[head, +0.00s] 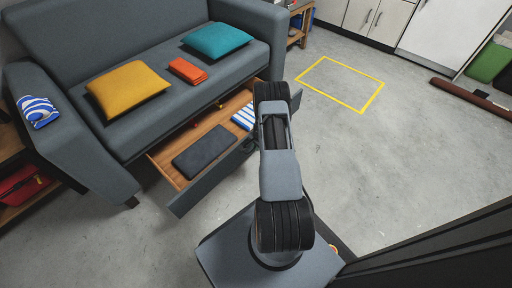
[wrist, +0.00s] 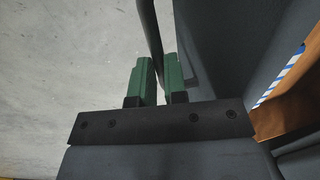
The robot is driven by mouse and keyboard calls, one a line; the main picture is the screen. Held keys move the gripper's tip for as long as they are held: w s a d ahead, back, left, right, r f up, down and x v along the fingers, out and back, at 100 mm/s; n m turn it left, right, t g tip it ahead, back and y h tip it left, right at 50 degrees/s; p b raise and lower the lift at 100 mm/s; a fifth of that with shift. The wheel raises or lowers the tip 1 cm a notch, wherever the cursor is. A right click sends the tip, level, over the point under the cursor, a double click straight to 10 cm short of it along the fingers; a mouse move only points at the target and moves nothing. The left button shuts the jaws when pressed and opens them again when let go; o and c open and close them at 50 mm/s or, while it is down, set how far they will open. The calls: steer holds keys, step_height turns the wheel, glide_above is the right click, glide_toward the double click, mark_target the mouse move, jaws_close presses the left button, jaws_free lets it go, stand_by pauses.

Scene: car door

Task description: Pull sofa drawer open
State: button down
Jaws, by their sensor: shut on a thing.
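The sofa drawer (head: 163,169) stands pulled out from under the grey sofa (head: 62,50) in the head view. Its wooden inside shows, with a dark flat item (head: 205,150) and a blue-and-white striped cloth (head: 244,117) in it. In the wrist view the grey drawer front (wrist: 215,45) is to the right of my gripper (wrist: 158,80). The green fingers are shut on a dark bar-like handle (wrist: 150,35) beside the drawer front. In the head view my arm hides the drawer's right end and most of my gripper.
A yellow cushion (head: 128,88), an orange item (head: 188,70) and a teal cushion (head: 217,40) lie on the sofa. A wooden shelf with a red bag (head: 22,185) is at the left. Open concrete floor lies to the right, with a yellow outlined rectangle (head: 372,101).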

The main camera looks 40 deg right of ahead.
steer(key=shift+s, duration=0.3)
steer(key=c, duration=1.2)
jaws_free()
steer(key=shift+o, duration=0.2)
step_height(320, 180, up, 14)
steer(key=s+p, duration=0.2)
steer(key=p, duration=0.3)
steer(key=shift+s+d+f+p, duration=0.2)
steer(key=shift+s+d+p, duration=0.05)
steer(key=shift+s+p, duration=0.05)
